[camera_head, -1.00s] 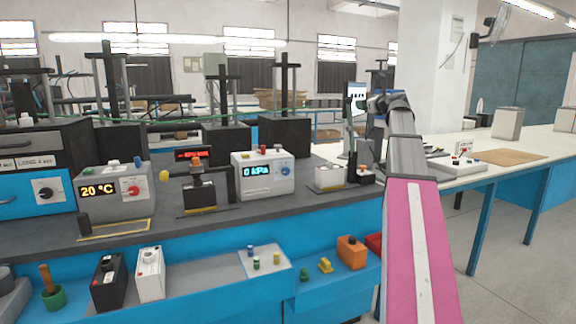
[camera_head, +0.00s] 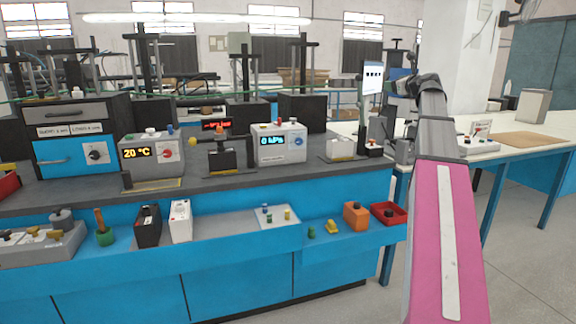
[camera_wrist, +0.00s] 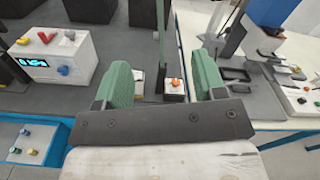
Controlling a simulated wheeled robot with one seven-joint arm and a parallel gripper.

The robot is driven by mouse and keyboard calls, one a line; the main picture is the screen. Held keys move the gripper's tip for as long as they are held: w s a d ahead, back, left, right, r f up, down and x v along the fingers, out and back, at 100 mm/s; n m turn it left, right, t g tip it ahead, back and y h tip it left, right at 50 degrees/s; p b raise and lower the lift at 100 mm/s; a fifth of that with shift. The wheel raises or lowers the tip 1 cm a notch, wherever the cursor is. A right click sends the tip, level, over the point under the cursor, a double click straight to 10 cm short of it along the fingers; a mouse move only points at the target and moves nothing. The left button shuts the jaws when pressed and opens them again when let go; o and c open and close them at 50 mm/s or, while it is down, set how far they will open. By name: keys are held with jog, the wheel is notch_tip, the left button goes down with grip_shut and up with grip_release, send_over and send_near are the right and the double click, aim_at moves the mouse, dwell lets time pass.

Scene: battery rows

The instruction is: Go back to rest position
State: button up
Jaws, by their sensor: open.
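My gripper shows in the wrist view (camera_wrist: 163,88) with its two green fingers spread apart and nothing held between them. Beyond the gap, a small box with an orange knob (camera_wrist: 174,88) stands on the dark bench, apart from the fingers. In the head view my pink and grey arm reaches up on the right, and its wrist end (camera_head: 410,84) is raised above the bench's right end, beside a screen. The fingertips are too small to make out there.
The dark bench (camera_head: 225,178) carries a 20 °C unit (camera_head: 150,158), a kPa unit (camera_head: 282,145) and stands. The lower blue shelf (camera_head: 330,250) holds batteries (camera_head: 181,221), an orange box (camera_head: 356,216) and a red bin (camera_head: 388,214). A white table (camera_head: 515,150) stands right; floor is free below it.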

jog(key=s+a+f+n+g, duration=0.25)
jog(key=a+f+n, duration=0.2)
jog(key=f, duration=0.85)
jog(key=s+a+f+n+g+h, duration=0.15)
jog(key=a+f+n+g, duration=0.35)
jog(key=f, duration=0.8)
jog(key=s+a+f+n+g+y, duration=0.1)
jog(key=s+a+f+n, duration=0.4)
jog(key=f, duration=0.8)
jog(key=s+a+f+n+g+h, duration=0.1)
jog(key=s+a+f+n+g, duration=0.1)
jog(key=s+f, duration=0.6)
jog(key=s+a+f+n+g+h, duration=0.2)
jog(key=s+a+f+n+g, duration=0.1)
jog(key=s+f+n, duration=0.4)
jog(key=s+a+f+n+g+h, duration=0.2)
jog(key=s+f+n, duration=0.3)
jog(key=s+f, duration=0.4)
notch_tip(320, 180, down, 4)
jog(key=shift+s+a+r+g, duration=0.15)
jog(key=shift+a+r+g, duration=0.1)
jog(key=shift+a+g, duration=0.6)
jog(key=shift+a, duration=0.1)
